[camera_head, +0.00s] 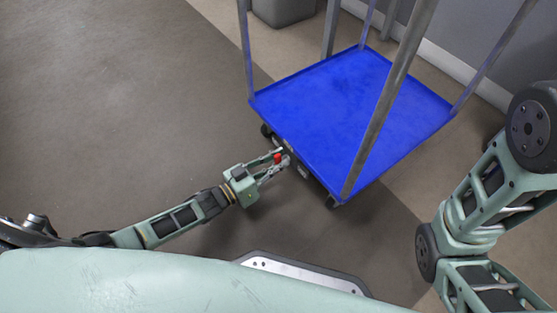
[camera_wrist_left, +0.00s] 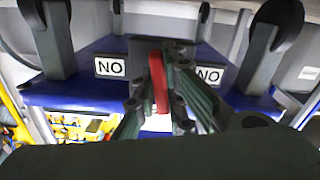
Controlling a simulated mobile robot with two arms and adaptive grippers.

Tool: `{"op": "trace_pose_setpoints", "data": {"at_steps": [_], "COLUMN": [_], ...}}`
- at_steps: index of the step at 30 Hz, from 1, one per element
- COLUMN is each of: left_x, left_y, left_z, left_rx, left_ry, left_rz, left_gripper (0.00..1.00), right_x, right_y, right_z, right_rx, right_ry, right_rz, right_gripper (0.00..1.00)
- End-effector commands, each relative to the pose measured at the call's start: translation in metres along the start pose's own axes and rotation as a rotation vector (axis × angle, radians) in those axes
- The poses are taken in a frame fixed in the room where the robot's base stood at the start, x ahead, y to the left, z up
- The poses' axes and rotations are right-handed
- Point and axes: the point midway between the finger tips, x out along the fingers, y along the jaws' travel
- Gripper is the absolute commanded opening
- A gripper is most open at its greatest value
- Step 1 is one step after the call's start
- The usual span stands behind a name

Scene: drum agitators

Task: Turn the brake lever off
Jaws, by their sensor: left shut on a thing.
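The red brake lever (camera_head: 277,158) is at the near edge of the blue cart (camera_head: 345,110), low down between its wheels. My left gripper (camera_head: 281,160) reaches it from the left and is shut on it. In the left wrist view, the red lever (camera_wrist_left: 157,82) stands roughly upright between the green-grey fingers (camera_wrist_left: 165,95). White labels reading "NO" (camera_wrist_left: 110,67) and "NO" (camera_wrist_left: 209,74) sit on either side of it; their full text is partly hidden. My right arm shows at the right of the head view, but its gripper is out of frame.
The cart has metal posts at its corners. Dark wheels (camera_wrist_left: 56,38) and (camera_wrist_left: 275,35) flank the lever in the left wrist view. A grey bin (camera_head: 283,8) stands behind the cart near the wall. The floor to the left is clear.

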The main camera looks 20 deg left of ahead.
Motion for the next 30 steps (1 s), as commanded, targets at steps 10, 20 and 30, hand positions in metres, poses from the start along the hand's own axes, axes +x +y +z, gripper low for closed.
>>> {"op": "trace_pose_setpoints", "data": {"at_steps": [10,20,30], "left_x": [-0.0013,-0.0013,-0.0014], "left_y": [-0.0001,0.0000,0.0001], "left_z": [0.0008,0.0011,0.0013], "left_rx": [0.181,0.232,0.234], "left_ry": [-0.002,-0.002,-0.002], "left_rz": [-0.001,0.000,0.001], "left_gripper": [0.00,0.00,0.11], "right_x": [0.0061,0.0070,0.0069], "right_y": [0.0013,0.0015,0.0014], "right_z": [0.0021,0.0024,0.0025], "right_rx": [0.000,0.000,0.000], "right_ry": [0.000,0.000,0.000], "right_rz": [0.000,0.000,0.000], "right_gripper": [0.55,0.55,0.55]}}
